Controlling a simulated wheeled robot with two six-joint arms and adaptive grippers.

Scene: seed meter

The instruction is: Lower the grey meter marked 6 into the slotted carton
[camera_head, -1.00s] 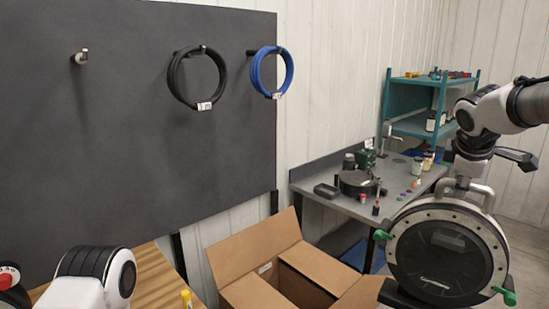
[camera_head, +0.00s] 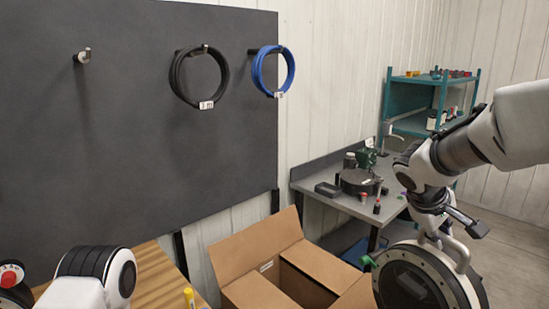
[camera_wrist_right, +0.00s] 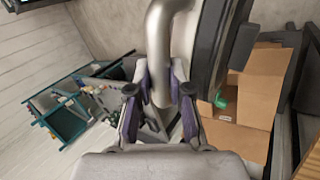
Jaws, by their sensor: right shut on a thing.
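The round dark grey meter (camera_head: 418,283) hangs at the lower right of the head view, its lower part cut off by the frame. My right gripper (camera_head: 440,226) is shut on its curved metal handle (camera_head: 462,254). In the right wrist view, the fingers (camera_wrist_right: 160,92) close around the handle (camera_wrist_right: 157,45), with the meter's edge (camera_wrist_right: 208,50) beside them. No 6 is readable. The open cardboard carton (camera_head: 255,246) stands left of the meter; its inside is partly hidden. It also shows in the right wrist view (camera_wrist_right: 258,82). My left gripper is out of view.
A grey workbench (camera_head: 345,203) with several small items stands behind the carton. A teal shelf (camera_head: 432,95) is farther back. A dark board (camera_head: 130,130) holds a black coil (camera_head: 176,80) and a blue coil (camera_head: 258,70). A wooden top (camera_head: 160,275) lies left of the carton.

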